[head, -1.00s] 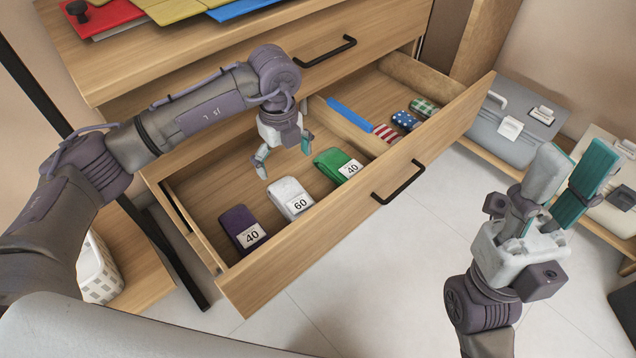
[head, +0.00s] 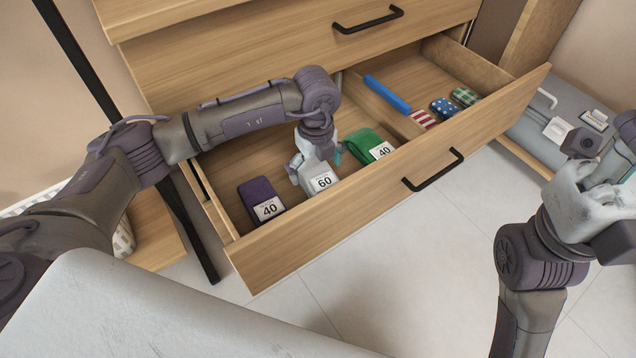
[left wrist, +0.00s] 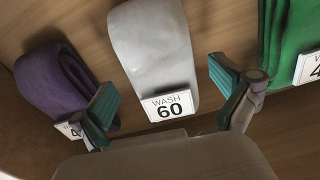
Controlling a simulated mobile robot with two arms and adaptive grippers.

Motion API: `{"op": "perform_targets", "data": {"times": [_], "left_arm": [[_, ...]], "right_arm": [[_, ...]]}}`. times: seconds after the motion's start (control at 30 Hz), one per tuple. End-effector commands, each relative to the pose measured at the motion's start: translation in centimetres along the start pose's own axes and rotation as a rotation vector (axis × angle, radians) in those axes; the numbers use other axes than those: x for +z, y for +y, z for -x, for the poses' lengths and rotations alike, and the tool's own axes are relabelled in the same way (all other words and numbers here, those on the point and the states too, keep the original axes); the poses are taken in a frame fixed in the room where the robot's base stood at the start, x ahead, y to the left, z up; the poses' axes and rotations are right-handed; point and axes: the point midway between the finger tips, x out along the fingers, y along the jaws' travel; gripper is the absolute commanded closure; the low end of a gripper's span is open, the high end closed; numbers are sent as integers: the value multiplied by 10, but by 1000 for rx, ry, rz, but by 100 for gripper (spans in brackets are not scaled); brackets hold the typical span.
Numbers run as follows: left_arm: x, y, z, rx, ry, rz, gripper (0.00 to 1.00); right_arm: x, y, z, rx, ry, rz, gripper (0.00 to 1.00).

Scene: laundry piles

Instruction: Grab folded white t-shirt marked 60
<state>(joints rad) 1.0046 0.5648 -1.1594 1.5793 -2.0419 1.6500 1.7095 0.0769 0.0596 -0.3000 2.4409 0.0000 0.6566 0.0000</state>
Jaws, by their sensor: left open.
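The folded white t-shirt (head: 322,179) with a 60 label lies in the open drawer, between a purple folded shirt marked 40 and a green one marked 40. In the left wrist view the white t-shirt (left wrist: 155,55) reads "WASH 60". My left gripper (head: 315,170) is over it, partly hiding it in the head view. In the left wrist view its open fingers (left wrist: 168,100) stand one on each side of the shirt, apart from it. My right gripper (head: 600,180) is at the right edge, outside the drawer; its fingertips are cut off.
The purple shirt (head: 262,199) and the green shirt (head: 369,145) lie close on either side. Behind a divider are a blue bar (head: 387,94) and several small patterned cloths. The drawer front (head: 400,178) rises before the shirts. Grey case (head: 560,120) at right.

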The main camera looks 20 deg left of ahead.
Motion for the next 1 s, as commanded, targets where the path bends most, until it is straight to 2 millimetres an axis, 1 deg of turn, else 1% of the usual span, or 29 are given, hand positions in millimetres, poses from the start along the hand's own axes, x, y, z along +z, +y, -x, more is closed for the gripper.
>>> {"op": "perform_targets", "data": {"times": [0.03, 0.13, 0.43, 0.67, 0.7, 0.8, 1.0], "left_arm": [[-1, 1, -13, 1, 1, 0, 0], [-1, 0, -22, -1, 1, 0, 0], [-1, 0, -24, -1, 0, 0, 0], [-1, 0, -24, -1, 0, 0, 38], [-1, 0, -24, -1, 0, 0, 45], [0, 0, -23, -2, 0, 0, 60], [0, 0, -22, -2, 0, 0, 60]], "right_arm": [[-2, -1, 2, -6, 19, 2, 63], [-3, -2, -3, -13, 36, 5, 63], [-4, -2, -7, -17, 43, 6, 63], [-4, -2, -7, -17, 43, 6, 63], [-4, -2, -7, -17, 43, 6, 63], [-4, -2, -7, -17, 44, 6, 63], [-4, -2, -8, -17, 44, 5, 63]]}}
